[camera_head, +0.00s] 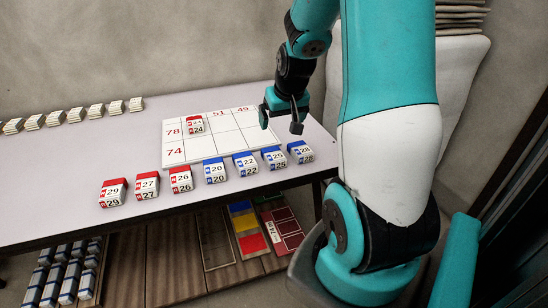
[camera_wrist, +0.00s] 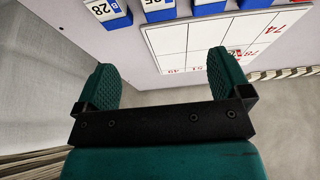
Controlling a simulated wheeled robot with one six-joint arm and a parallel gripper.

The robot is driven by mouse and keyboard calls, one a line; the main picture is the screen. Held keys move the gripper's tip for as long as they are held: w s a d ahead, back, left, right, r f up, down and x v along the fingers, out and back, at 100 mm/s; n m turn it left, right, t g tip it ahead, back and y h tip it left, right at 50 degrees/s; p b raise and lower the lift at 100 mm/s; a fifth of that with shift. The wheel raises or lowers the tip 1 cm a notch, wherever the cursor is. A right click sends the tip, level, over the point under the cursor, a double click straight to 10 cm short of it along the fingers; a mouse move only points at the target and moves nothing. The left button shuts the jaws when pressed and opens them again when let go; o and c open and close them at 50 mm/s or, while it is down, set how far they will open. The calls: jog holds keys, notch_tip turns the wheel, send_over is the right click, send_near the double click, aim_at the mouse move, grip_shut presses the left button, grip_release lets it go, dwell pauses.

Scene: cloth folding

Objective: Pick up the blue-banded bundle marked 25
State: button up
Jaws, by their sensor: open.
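The blue-banded bundle marked 25 (camera_head: 275,159) stands in the front row on the white table, between blue bundles marked 22 (camera_head: 246,163) and 28 (camera_head: 301,152). In the wrist view the bundle marked 25 (camera_wrist: 158,8) is cut off by the top edge, with 28 (camera_wrist: 107,12) to its left. My gripper (camera_head: 281,117) is open and empty. In the head view it is above the table's right end, behind the bundle and apart from it. In the wrist view the gripper (camera_wrist: 164,80) has its fingers spread with nothing between them.
A numbered white grid board (camera_head: 232,140) lies behind the row and bears a red-banded bundle marked 24 (camera_head: 195,125). A blue 20 bundle (camera_head: 214,171) and several red-banded bundles continue the row leftward. Pale bundles (camera_head: 76,115) line the back left. The left table top is mostly clear.

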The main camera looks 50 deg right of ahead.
jog(key=b, duration=0.1)
send_over(274, 154)
jog(key=s+a, duration=0.1)
jog(key=s, duration=0.1)
jog(key=f, duration=1)
jog(key=shift+a+f, duration=0.2)
jog(key=shift+f, duration=0.1)
jog(key=shift+x, duration=2.8)
jog(key=shift+w+d+f, duration=0.1)
jog(key=shift+d+f, duration=0.1)
jog(key=c, duration=1)
jog(key=shift+r, duration=0.1)
